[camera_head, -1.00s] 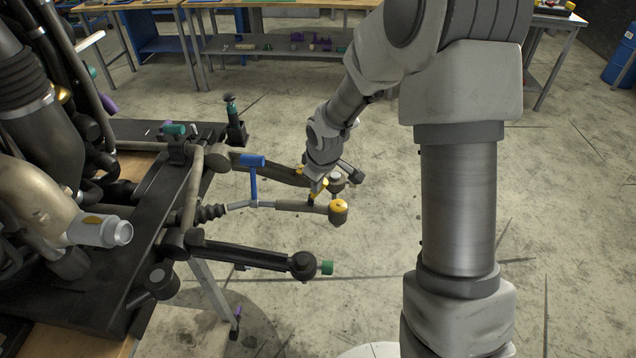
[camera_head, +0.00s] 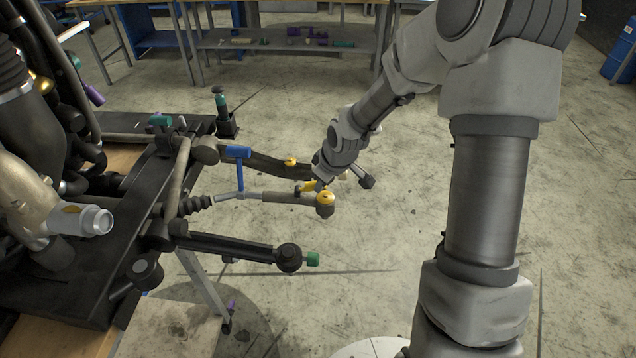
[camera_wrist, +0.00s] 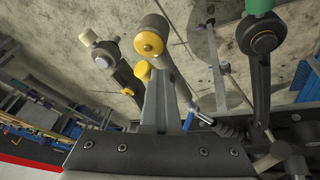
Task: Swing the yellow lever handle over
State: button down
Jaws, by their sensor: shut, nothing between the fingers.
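A yellow piece (camera_head: 309,186), which may be the lever handle, shows beside my gripper (camera_head: 316,184) in the head view. Its full shape is hard to make out. A round yellow cap (camera_head: 325,198) tops the end of a grey rod, just below and right of my gripper. In the wrist view my gripper (camera_wrist: 165,85) is shut and empty, its fingers reaching up towards the yellow cap (camera_wrist: 149,43). A yellow round part (camera_wrist: 143,71) shows at the left of the fingers, partly covered. I cannot tell whether the fingers touch it.
A blue handle (camera_head: 238,152) stands on the rod to the left. A black arm with a green tip (camera_head: 313,259) juts out below. Another yellow cap (camera_head: 290,161) sits on a dark arm behind. The engine fills the left side. Open concrete floor lies at the right.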

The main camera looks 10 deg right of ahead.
aim_at(320, 202)
jog(key=shift+s+d+f+b, duration=0.2)
jog(key=shift+d+f+b, duration=0.15)
jog(key=shift+f, duration=0.25)
jog(key=shift+s+d+f+b, duration=0.3)
jog(key=shift+f+b, duration=0.1)
jog(key=shift+f, duration=0.25)
jog(key=shift+s+d+f+b, duration=0.15)
jog(key=shift+d+f+b, duration=0.2)
jog(key=shift+f, duration=0.35)
jog(key=shift+a+f+b, duration=0.25)
jog(key=shift+a+b, duration=0.2)
jog(key=shift+b, duration=0.2)
jog(key=shift+w+a+f, duration=0.2)
jog(key=shift+w, duration=0.25)
jog(key=shift+w+r, duration=0.1)
jog(key=shift+w, duration=0.05)
jog(key=p+v, duration=0.4)
jog(key=v, duration=1.3)
jog(key=shift+r, duration=0.15)
